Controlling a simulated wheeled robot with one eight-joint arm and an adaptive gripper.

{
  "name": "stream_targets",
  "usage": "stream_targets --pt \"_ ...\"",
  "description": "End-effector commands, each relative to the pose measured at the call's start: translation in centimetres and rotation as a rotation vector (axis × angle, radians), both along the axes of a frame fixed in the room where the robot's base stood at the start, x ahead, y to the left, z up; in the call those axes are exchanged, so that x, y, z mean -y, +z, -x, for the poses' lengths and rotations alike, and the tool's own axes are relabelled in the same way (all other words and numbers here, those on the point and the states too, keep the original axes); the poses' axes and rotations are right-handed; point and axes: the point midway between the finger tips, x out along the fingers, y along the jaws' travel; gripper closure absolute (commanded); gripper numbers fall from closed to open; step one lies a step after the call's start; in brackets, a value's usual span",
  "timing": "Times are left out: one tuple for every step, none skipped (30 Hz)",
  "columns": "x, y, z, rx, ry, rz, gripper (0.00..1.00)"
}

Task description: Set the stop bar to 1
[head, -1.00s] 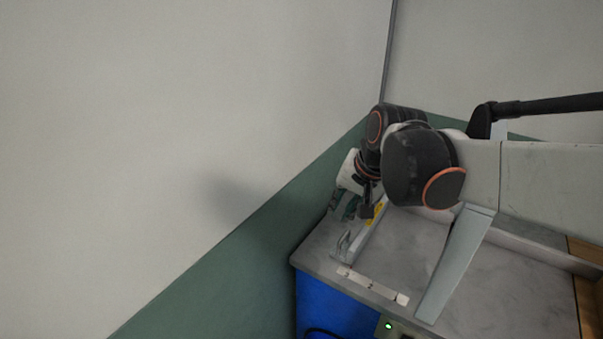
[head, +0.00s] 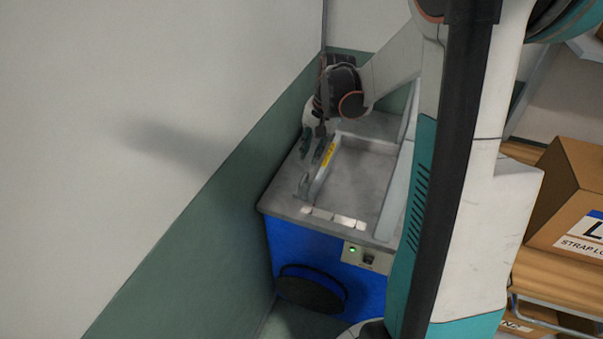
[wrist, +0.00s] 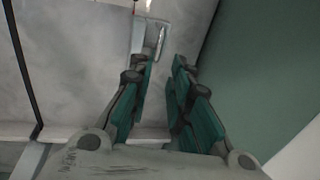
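A grey-topped blue machine (head: 300,245) stands by the green wall. A raised pale rail with a yellow label (head: 329,154) runs along the left of its top, and a metal bracket (head: 304,186) sits at the rail's front end. The bracket also shows in the wrist view (wrist: 153,40), ahead of the fingertips. A white segmented strip (head: 335,218) lies near the front edge; any numbers are unreadable. I cannot tell which part is the stop bar. My gripper (head: 311,147) points down beside the rail's left side. In the wrist view its teal fingers (wrist: 162,70) are apart with nothing between them.
The wall (head: 235,185) is close on the left of the machine. A long grey bar (head: 398,190) borders the top's right side. A panel with a green light (head: 352,250) is on the front. Cardboard boxes (head: 575,200) stand on the right.

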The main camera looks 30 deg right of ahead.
Motion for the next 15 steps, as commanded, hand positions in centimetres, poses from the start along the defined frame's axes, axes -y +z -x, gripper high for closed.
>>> stream_targets --pt "-0.1 -1.4 -0.2 0.0 0.001 0.0 0.82" --pt "-0.2 -2.0 -0.3 0.0 0.001 0.0 0.82" --pt "-0.3 -2.8 -0.4 0.0 0.001 0.0 0.82" --pt "-0.4 -3.3 -0.5 0.001 0.001 0.001 0.82" --pt "-0.4 -3.9 -0.6 0.001 0.001 0.001 0.82" --pt "-0.5 -4.7 -0.7 0.001 0.001 0.001 0.82" --pt "-0.6 -5.3 -0.8 0.001 0.001 0.001 0.82" --pt "-0.7 -5.8 -0.9 0.001 0.001 0.001 0.82" --pt "-0.8 -6.5 -1.0 0.001 0.002 0.001 0.82" --pt "-0.8 -7.0 -1.1 0.001 0.002 0.001 0.82" --pt "-0.9 -7.4 -1.2 0.001 0.002 0.001 0.82" --pt "-1.0 -8.0 -1.2 0.001 0.002 0.001 0.82" --pt "-1.0 -8.3 -1.3 0.001 0.002 0.001 0.82" --pt "-1.1 -8.7 -1.4 0.001 0.002 0.001 0.82" --pt "-1.1 -9.1 -1.5 0.001 0.002 0.001 0.82"
